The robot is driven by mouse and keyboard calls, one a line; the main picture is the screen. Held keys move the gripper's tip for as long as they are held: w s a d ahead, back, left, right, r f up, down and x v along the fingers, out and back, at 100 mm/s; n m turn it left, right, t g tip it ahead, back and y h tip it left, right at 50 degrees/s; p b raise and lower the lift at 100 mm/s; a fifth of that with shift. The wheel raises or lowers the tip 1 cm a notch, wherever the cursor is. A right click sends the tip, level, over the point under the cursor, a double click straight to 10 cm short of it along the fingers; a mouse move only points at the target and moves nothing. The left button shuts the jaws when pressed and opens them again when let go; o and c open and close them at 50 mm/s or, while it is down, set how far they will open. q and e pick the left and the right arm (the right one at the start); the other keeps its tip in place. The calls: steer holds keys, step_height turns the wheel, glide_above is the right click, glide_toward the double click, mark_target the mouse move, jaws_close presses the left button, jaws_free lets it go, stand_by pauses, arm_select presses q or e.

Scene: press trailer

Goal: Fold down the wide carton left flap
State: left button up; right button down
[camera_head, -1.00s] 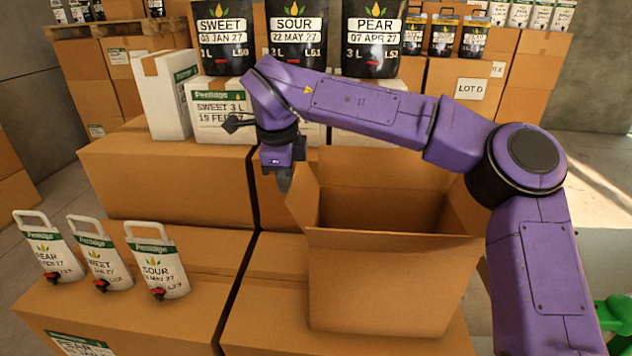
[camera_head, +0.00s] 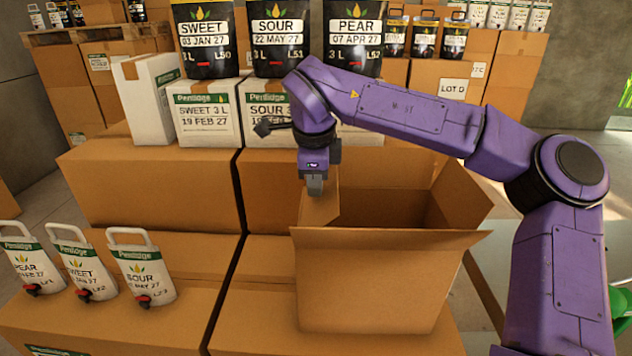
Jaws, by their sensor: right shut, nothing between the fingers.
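The wide carton (camera_head: 372,290) stands open on a larger brown box, right of the picture's centre. Its left flap (camera_head: 321,206) stands roughly upright at the left side of the opening, turned somewhat inward. The front flap (camera_head: 385,238) sticks out toward me and the right flap (camera_head: 462,198) leans outward. My right gripper (camera_head: 315,187) is shut and empty, pointing down at the upper edge of the left flap. It overlaps the flap in the picture; I cannot tell for sure whether they touch. My left gripper is not in view.
Three white pouches (camera_head: 142,270) with handles stand on the box at the front left. White cartons (camera_head: 206,112) and large black pouches (camera_head: 280,38) stand behind the wide carton. My right arm passes over the carton's far right side.

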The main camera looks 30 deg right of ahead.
steer(key=shift+s+d+f, duration=0.3)
steer(key=shift+d+f, duration=0.15)
steer(key=shift+f, duration=0.1)
steer(key=shift+s+d+f+b, duration=0.45)
steer(key=shift+d+f+b, duration=0.1)
steer(key=shift+d, duration=0.15)
steer(key=shift+f+b, duration=0.45)
steer(key=shift+f, duration=0.4)
steer(key=shift+r, duration=0.1)
step_height(320, 180, up, 15)
steer(key=p, duration=1.3)
glide_above(329, 191)
steer(key=shift+w+b, duration=0.1)
steer(key=shift+b, duration=0.2)
steer(key=shift+f, duration=0.2)
